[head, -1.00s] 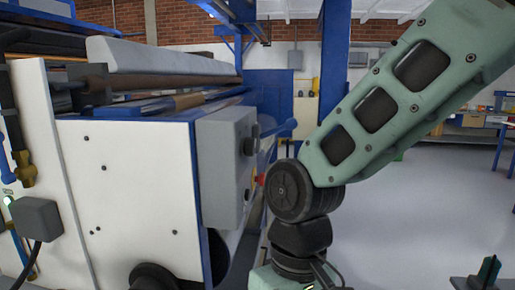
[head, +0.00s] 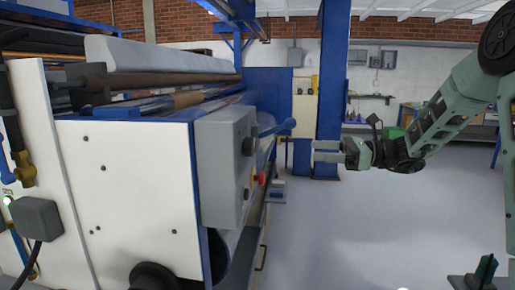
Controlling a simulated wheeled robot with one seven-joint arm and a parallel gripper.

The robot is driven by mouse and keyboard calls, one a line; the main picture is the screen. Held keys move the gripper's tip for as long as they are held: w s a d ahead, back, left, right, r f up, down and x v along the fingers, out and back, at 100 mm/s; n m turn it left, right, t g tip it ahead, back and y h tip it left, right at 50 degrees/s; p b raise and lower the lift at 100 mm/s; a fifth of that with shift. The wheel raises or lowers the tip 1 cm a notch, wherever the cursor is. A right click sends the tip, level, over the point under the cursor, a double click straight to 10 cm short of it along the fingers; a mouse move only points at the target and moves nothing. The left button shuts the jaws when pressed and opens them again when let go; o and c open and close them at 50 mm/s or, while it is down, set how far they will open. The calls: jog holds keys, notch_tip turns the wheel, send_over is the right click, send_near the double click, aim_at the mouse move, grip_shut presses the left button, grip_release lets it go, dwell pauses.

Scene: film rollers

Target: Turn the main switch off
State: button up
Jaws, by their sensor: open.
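A grey control box (head: 220,165) is fixed to the corner of the white and blue roller machine. On its right-facing side, seen edge-on, are a large black knob (head: 249,146), a smaller dark knob (head: 246,193) and a red button (head: 261,179). I cannot tell for sure which is the main switch or how it is set. My gripper (head: 317,151) is open and empty, to the right of the box, with its fingers pointing left towards the machine. It is apart from the box and touches nothing.
The roller machine (head: 140,190) fills the left side. A blue column (head: 331,95) stands behind my gripper. The grey floor (head: 370,230) between is clear.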

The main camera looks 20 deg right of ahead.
aim_at(254, 147)
jog(key=p+x, duration=0.2)
jog(key=x, duration=1.5)
jog(key=shift+s, duration=0.1)
jog(key=c, duration=1)
